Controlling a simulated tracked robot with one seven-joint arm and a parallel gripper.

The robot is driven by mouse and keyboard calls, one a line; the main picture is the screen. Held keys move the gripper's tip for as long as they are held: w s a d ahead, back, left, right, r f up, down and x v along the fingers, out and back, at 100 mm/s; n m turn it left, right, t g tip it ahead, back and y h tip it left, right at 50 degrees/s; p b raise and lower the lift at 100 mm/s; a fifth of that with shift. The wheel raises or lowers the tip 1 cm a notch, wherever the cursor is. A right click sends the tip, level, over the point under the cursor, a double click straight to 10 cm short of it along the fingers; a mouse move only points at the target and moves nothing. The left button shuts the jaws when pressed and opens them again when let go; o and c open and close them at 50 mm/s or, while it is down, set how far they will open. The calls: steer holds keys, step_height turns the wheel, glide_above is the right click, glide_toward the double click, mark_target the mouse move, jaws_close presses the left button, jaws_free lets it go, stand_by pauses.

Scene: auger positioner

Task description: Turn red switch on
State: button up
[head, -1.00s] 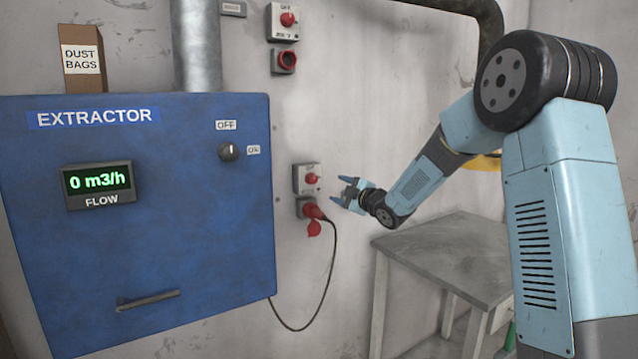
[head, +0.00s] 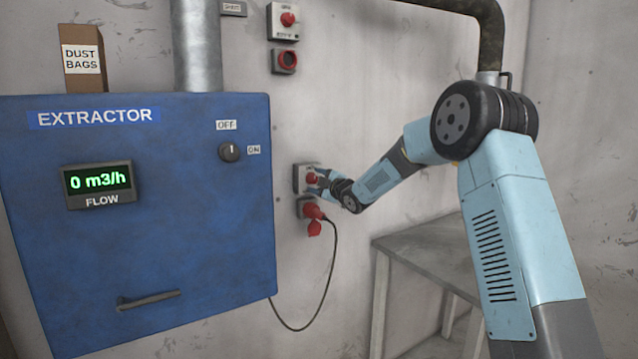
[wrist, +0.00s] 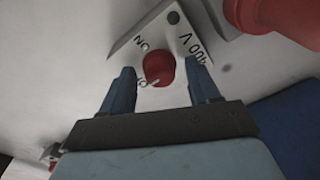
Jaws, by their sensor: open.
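A red rotary switch (head: 312,178) sits on a grey-white box (head: 299,179) on the wall, just right of the blue extractor cabinet. In the wrist view the red knob (wrist: 159,69) lies between the two blue fingers of my gripper (wrist: 163,80). The plate (wrist: 130,45) carries an ON mark, a partly covered mark near the knob's white pointer, and "400 V". The pointer is toward the partly covered mark. My gripper (head: 322,180) is open at the switch in the head view. I cannot tell whether the fingers touch the knob.
A red plug (head: 313,211) with a hanging black cable sits in the socket below. The extractor (head: 200,250) shows 0 m3/h and has a black knob (head: 230,152). Another red switch (head: 288,19) is higher up. A grey table (head: 425,250) stands right.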

steer(key=shift+c, duration=0.3)
steer(key=c, duration=0.9)
steer(key=shift+d, duration=0.15)
steer(key=shift+c, duration=0.4)
